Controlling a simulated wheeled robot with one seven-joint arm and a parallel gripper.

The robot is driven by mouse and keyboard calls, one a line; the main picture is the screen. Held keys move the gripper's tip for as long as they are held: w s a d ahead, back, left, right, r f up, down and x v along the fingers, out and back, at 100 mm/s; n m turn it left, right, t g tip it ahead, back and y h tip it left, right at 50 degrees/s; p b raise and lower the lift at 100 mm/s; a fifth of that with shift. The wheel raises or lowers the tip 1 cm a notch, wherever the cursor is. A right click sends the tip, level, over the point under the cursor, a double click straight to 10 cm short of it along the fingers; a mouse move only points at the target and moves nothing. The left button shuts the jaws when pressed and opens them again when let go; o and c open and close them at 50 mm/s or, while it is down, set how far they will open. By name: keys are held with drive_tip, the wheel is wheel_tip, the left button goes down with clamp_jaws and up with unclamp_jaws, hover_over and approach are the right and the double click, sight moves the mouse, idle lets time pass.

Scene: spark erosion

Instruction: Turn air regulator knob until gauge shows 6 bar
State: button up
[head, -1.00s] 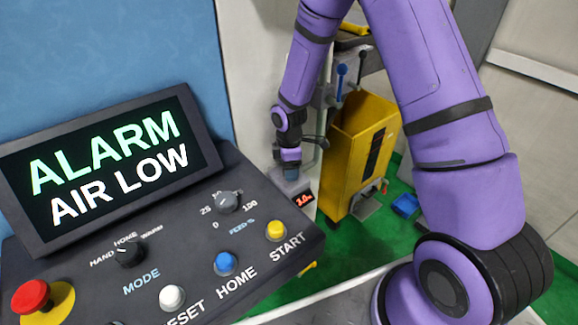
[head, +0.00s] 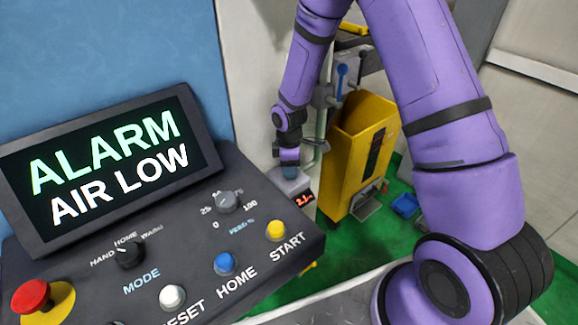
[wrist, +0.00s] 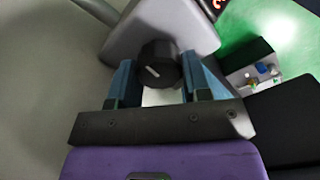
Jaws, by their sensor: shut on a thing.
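The air regulator is a light grey block (head: 292,184) low beside the yellow cabinet in the head view; it also shows in the wrist view (wrist: 200,28). Its black knob with a white pointer line (wrist: 157,66) is between the two blue fingers of my gripper (wrist: 158,75), which is shut on it. In the head view my gripper (head: 289,168) points down onto the regulator and hides the knob. In the wrist view the gauge (wrist: 217,4) is cut off at the top edge.
The control panel screen (head: 110,165) reads ALARM AIR LOW. The panel's buttons, such as the yellow START button (head: 276,230), lie left of my arm. A yellow cabinet (head: 350,160) stands just right of the regulator, with a blue-handled lever (head: 341,75) above.

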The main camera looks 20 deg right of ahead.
drive_tip(key=m, duration=1.2)
drive_tip(key=shift+d, duration=0.1)
drive_tip(key=shift+m, duration=2.2)
drive_tip(key=o, duration=0.9)
drive_tip(key=shift+o, duration=0.2)
wheel_tip(320, 180, up, 11)
